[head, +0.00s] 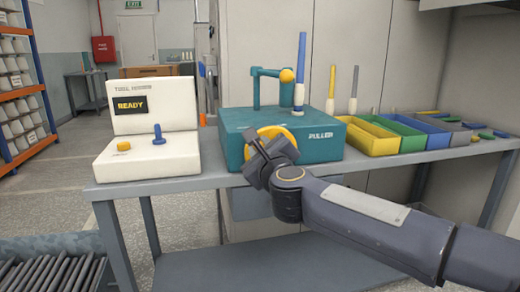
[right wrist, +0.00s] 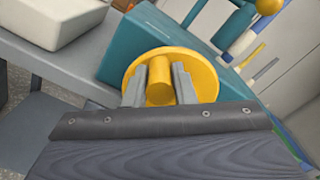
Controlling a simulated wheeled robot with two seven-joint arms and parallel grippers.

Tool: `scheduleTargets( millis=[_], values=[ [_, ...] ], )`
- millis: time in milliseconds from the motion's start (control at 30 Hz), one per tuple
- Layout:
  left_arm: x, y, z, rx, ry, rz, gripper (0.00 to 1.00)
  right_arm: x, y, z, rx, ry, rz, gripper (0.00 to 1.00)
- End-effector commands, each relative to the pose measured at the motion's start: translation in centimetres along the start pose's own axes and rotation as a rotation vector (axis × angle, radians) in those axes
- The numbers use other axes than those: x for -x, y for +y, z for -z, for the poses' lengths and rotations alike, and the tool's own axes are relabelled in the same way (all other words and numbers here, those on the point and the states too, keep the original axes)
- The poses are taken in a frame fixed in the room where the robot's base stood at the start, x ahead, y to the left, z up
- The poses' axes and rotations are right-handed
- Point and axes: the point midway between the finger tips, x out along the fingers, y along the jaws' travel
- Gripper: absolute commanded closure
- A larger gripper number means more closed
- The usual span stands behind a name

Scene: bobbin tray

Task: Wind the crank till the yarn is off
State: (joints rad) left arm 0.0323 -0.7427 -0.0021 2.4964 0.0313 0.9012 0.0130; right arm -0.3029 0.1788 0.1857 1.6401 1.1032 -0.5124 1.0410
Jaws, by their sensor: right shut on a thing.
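The teal puller box (head: 315,150) stands on the grey bench, with a yellow crank wheel (head: 240,152) on its front left. My right gripper (head: 268,148) is at the wheel. In the right wrist view its two grey fingers (right wrist: 158,92) are shut on the crank's yellow handle (right wrist: 160,75), which sticks out from the yellow disc (right wrist: 207,82). On top of the puller, a tall blue rod (head: 301,55) stands upright in a white piece (head: 298,96). Beside it is a teal post and arm (head: 256,90) with a yellow ball (head: 287,75). I cannot make out any yarn strand.
A white console (head: 150,150) with a READY display stands left of the puller. Yellow, green, blue and grey bins (head: 362,138) line the bench on the right, with upright rods behind.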

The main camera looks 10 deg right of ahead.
Motion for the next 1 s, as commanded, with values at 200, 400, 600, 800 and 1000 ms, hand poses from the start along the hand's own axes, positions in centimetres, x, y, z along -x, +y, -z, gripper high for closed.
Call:
scheduleTargets(
  millis=[200,400,600,800,1000],
  values=[
    [0.0,0.0,0.0,0.000,0.000,0.000,0.64,0.0,0.0,0.1,0.001,0.003,0.001,0.74],
    [0.0,0.0,0.0,0.000,0.000,0.000,0.64,0.0,0.0,0.1,0.002,0.002,0.001,0.55],
    [0.0,0.0,0.0,0.000,0.000,0.000,0.64,0.0,0.0,0.0,0.002,0.001,0.000,0.55],
    [0.3,0.1,0.2,0.000,0.000,0.000,0.64,2.0,-0.1,-0.1,0.003,0.000,0.001,0.55],
    [0.8,0.4,0.4,0.000,0.000,0.000,0.64,5.5,-0.1,-0.1,0.002,0.000,0.001,0.55]
  ],
)
